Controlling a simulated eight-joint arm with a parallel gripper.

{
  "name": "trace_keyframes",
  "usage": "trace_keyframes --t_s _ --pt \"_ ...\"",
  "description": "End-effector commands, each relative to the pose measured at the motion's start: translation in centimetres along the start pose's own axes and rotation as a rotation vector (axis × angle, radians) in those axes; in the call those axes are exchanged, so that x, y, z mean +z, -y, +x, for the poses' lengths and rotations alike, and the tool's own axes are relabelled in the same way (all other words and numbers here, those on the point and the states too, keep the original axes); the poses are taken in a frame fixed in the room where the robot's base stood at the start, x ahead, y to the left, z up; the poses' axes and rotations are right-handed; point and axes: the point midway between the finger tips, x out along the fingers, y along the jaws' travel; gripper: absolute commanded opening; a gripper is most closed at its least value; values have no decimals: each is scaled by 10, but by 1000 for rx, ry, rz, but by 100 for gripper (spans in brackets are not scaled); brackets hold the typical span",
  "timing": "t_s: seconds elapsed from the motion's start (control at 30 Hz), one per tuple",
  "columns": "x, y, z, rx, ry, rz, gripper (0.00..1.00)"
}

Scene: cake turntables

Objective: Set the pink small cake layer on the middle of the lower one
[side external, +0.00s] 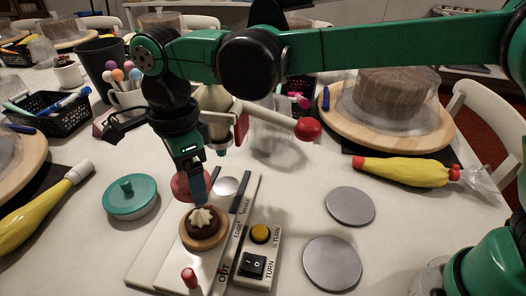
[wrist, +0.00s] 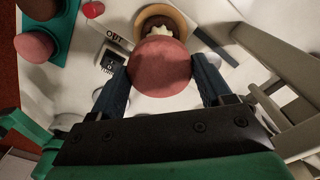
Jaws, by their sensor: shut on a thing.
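My gripper (side external: 196,190) is shut on the pink small cake layer (side external: 183,184), whose round face shows between the two fingers in the wrist view (wrist: 159,67). One finger hides part of the layer in the side external view. The lower layer is a dark brown cake (side external: 189,223) with a white cream swirl on top. It sits on a tan round turntable plate (side external: 203,242). It also shows in the wrist view (wrist: 147,23), partly covered by the pink layer. The pink layer is held just behind the brown cake, off to its side; its exact height is hard to tell.
The white turntable base (side external: 160,263) carries a yellow button (side external: 260,233), a black switch (side external: 254,265) and a red knob (side external: 189,276). A red-ended lever (side external: 307,129) stands behind. A teal-lidded dish (side external: 130,195) is left; grey discs (side external: 332,263) and a yellow piping bag (side external: 405,171) are right.

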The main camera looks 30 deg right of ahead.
Motion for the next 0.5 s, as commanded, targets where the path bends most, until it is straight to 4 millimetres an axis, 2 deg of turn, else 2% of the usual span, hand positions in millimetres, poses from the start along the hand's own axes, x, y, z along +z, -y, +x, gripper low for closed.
trace_keyframes --t_s 0.1,0.27,0.5 --pt "0 0 21 0 0 0 46" --pt "0 0 35 0 0 0 46" --pt "0 0 67 0 0 0 46"
